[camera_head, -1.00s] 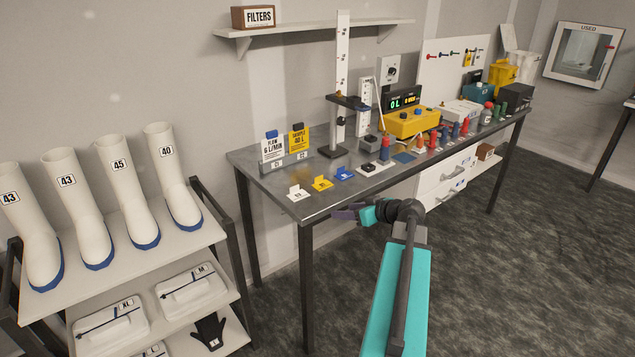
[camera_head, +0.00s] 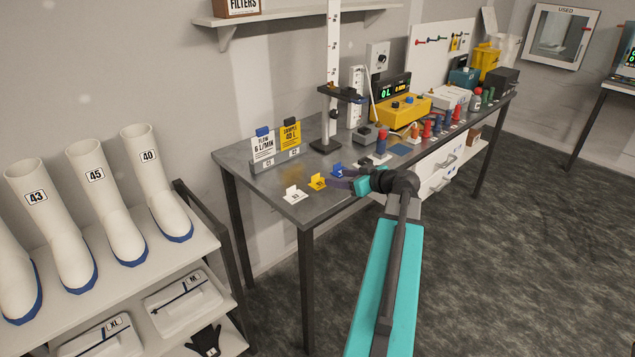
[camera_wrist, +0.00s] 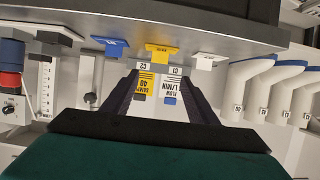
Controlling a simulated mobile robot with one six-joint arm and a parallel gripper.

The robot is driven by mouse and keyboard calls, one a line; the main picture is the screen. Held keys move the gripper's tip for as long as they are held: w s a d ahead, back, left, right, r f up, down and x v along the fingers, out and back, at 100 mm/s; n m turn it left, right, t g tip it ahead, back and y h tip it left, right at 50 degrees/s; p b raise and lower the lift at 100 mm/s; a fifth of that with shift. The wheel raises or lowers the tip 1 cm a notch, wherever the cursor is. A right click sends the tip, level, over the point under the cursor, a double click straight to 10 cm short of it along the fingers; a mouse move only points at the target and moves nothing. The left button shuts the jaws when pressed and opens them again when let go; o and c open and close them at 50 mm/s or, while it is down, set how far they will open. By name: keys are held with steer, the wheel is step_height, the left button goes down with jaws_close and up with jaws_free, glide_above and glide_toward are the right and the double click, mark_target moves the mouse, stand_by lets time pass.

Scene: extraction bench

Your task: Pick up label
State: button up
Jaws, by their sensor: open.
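Three small tented labels stand in a row near the bench's left front edge: white (camera_head: 295,194), yellow (camera_head: 317,181) and blue (camera_head: 338,170). In the wrist view, where the scene appears upside down, the white label (camera_wrist: 207,60), yellow label (camera_wrist: 160,52) and blue label (camera_wrist: 110,44) show beyond my fingers. My gripper (camera_head: 340,183) is open, its dark fingers by the bench's front edge close to the blue and yellow labels. In the wrist view nothing is held between the fingers (camera_wrist: 160,76). Exact contact with any label cannot be told.
Behind the labels, a grey holder (camera_head: 274,163) bears a white FLOW card (camera_head: 262,148) and a yellow SAMPLE card (camera_head: 290,135). A stand (camera_head: 327,146) and several small devices fill the bench to the right. A boot rack (camera_head: 205,241) stands left of the bench (camera_head: 238,164).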

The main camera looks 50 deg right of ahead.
steer(key=p, duration=0.2)
glide_toward(316, 175)
steer(key=x, duration=0.4)
steer(key=shift+w+d, duration=0.1)
steer(key=shift+w+f, duration=0.3)
steer(key=shift+w, duration=0.1)
steer(key=shift+w+p, duration=0.1)
steer(key=shift+p, duration=0.25)
steer(key=shift+p+x, duration=1.4)
steer(key=shift+x, duration=1.1)
steer(key=c, duration=1.1)
